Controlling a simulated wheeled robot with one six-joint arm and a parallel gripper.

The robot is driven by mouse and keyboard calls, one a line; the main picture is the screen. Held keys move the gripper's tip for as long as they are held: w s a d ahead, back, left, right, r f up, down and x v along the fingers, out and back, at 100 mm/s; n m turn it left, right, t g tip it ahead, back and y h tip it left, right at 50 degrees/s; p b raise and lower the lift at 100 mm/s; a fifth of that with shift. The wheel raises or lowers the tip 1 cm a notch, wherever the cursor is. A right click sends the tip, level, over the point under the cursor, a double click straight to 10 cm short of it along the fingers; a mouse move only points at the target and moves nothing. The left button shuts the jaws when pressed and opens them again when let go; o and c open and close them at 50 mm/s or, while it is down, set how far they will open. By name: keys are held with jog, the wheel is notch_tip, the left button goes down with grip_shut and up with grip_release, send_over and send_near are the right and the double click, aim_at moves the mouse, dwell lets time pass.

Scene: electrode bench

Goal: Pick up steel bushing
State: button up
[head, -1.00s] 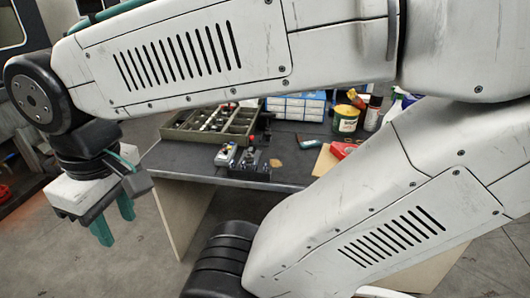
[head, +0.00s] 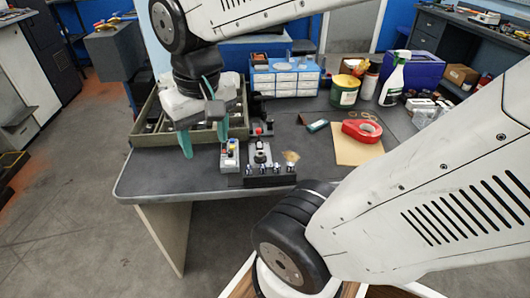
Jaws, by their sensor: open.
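My gripper (head: 204,138) has two teal fingers spread apart with nothing between them. It hangs over the left part of the bench, in front of the divided tray. Several small shiny metal pieces (head: 277,168) stand in a row at a dark block (head: 268,181) near the bench's front edge, to the right of my gripper. They are too small to tell which, if any, is the steel bushing.
The divided tray (head: 146,140) is partly hidden behind my gripper. Red tape (head: 362,130) lies on a cardboard sheet (head: 350,153). A green tin (head: 344,92) and spray bottle (head: 394,80) stand behind.

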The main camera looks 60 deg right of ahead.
jog(key=w+d+f+m, duration=0.6)
jog(key=w+d+m, duration=0.1)
jog(key=d, duration=0.3)
jog(key=m+g, duration=0.1)
jog(key=m, duration=0.8)
send_near(260, 155)
jog(key=shift+f, duration=0.1)
notch_tip(260, 155, down, 7)
jog(key=shift+f, duration=0.45)
jog(key=c, duration=1.1)
